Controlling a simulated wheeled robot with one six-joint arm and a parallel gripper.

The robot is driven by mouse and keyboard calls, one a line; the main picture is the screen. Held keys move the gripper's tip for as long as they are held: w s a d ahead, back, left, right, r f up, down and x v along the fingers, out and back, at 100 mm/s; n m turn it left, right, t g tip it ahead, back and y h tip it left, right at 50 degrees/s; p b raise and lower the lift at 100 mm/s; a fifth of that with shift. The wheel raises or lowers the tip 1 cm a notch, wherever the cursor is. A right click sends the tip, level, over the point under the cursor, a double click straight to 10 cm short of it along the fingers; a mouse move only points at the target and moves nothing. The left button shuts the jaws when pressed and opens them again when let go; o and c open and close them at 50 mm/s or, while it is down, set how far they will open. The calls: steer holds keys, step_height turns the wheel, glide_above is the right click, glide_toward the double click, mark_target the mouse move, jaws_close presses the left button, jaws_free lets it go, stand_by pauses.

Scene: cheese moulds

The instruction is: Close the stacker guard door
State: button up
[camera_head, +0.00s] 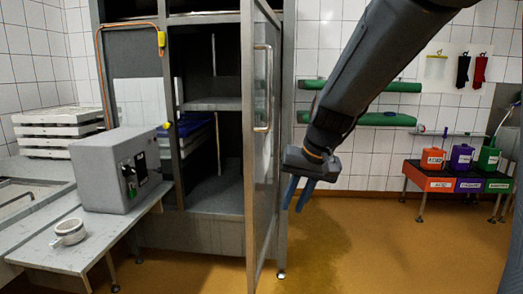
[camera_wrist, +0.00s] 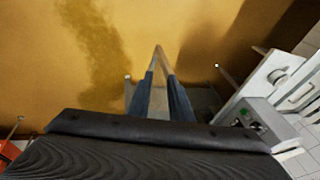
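The stacker guard door (camera_head: 248,150) stands open in the head view, seen nearly edge-on as a tall grey frame with a clear panel. Its pale vertical bar handle (camera_head: 269,88) is on the side facing right. The stacker cabinet (camera_head: 217,104) behind it shows an open front with shelves. My gripper (camera_head: 294,193) hangs just right of the door, below the handle's height, blue fingers pointing down. In the wrist view my gripper (camera_wrist: 161,78) has its fingers apart with a gap between them. A pale narrow shape shows beyond the tips; I cannot tell what it is, or whether anything touches.
A grey control box (camera_head: 120,168) and a small white mould (camera_head: 70,231) are on the bench at left, near stacked white trays (camera_head: 58,130). Green rolls (camera_head: 370,118) hang on the back wall. Coloured bins (camera_head: 461,157) stand on a rack at right. The yellow floor (camera_head: 370,245) right of the door is clear.

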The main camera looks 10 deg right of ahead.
steer(key=w+r+t, duration=0.1)
steer(key=w+r, duration=0.2)
steer(key=r, duration=0.2)
steer(key=w+r+t+y+p, duration=0.1)
steer(key=w+r, duration=0.2)
steer(key=r, duration=0.2)
steer(key=w+r, duration=0.3)
steer(key=r, duration=0.2)
steer(key=shift+w+d+m+t, duration=0.3)
steer(key=shift+w+m+t, duration=0.05)
steer(key=shift+m+t, duration=0.05)
jaws_close()
steer(key=w+a+f+p, duration=0.4)
steer(key=w+a+f, duration=0.2)
steer(key=f, duration=0.1)
steer(key=shift+w+a+f, duration=0.35)
steer(key=shift+w+f, duration=0.05)
